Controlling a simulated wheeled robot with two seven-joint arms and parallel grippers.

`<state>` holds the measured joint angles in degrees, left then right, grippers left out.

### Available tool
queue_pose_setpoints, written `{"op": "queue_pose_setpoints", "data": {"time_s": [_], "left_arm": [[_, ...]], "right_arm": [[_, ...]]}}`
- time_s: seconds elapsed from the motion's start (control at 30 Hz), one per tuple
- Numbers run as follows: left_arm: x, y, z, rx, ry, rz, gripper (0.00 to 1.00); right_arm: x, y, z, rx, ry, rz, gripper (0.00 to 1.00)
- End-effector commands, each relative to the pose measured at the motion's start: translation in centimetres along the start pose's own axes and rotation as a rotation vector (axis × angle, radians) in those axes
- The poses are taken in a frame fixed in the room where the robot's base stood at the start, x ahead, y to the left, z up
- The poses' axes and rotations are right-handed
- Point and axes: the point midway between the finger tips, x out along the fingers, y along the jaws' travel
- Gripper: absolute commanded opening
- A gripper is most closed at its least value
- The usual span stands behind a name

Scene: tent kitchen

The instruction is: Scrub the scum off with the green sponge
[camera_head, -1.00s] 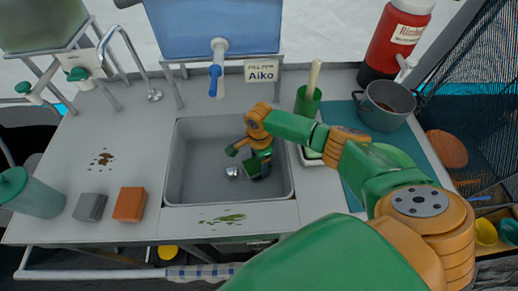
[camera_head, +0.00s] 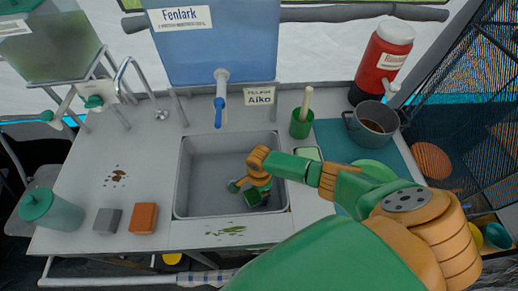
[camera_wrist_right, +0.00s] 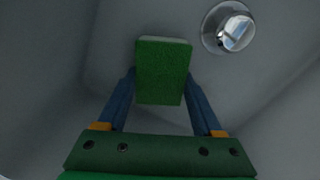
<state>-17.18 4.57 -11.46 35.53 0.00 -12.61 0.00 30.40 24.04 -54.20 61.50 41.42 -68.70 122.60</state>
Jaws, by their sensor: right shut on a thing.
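My right gripper (camera_head: 254,192) reaches down into the grey sink basin (camera_head: 205,180). It is shut on the green sponge (camera_wrist_right: 162,72), which sits between the two blue fingers in the right wrist view; the sponge also shows low in the basin in the head view (camera_head: 252,198). Whether the sponge touches the basin floor I cannot tell. A green scum smear (camera_head: 226,231) lies on the counter strip in front of the sink. A brown stain (camera_head: 116,176) is on the counter left of the sink. My left gripper is not in view.
A grey block (camera_head: 107,221) and an orange block (camera_head: 143,218) lie at the front left beside a teal jug (camera_head: 55,212). A tap (camera_head: 220,100) hangs behind the sink. A green cup (camera_head: 300,124) and a pot (camera_head: 372,125) stand right. The drain (camera_wrist_right: 229,27) is ahead of the sponge.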

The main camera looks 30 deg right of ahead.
Motion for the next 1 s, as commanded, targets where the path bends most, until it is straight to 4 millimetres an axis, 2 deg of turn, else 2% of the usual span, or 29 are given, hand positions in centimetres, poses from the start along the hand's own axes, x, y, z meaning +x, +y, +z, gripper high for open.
{"op": "queue_pose_setpoints", "data": {"time_s": [0.03, 0.17, 0.37, 0.53, 0.73, 1.0], "left_arm": [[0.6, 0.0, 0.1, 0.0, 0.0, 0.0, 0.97], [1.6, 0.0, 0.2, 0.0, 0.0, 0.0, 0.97], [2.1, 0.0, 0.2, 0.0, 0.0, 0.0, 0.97], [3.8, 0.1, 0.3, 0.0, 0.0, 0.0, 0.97], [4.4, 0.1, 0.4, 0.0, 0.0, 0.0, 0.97], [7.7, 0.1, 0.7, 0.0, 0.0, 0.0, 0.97]], "right_arm": [[0.5, -0.1, -0.2, 0.0, 0.002, 0.009, 0.07], [0.5, -1.7, -0.8, 0.002, 0.003, 0.005, 0.07], [0.1, -2.8, -1.3, 0.001, 0.002, 0.001, 0.07], [0.3, -4.6, -2.0, 0.003, 0.002, -0.001, 0.07], [-0.1, -5.6, -2.4, 0.0, 0.002, -0.001, 0.07], [0.5, -7.8, -3.3, 0.002, 0.002, -0.003, 0.07]]}}
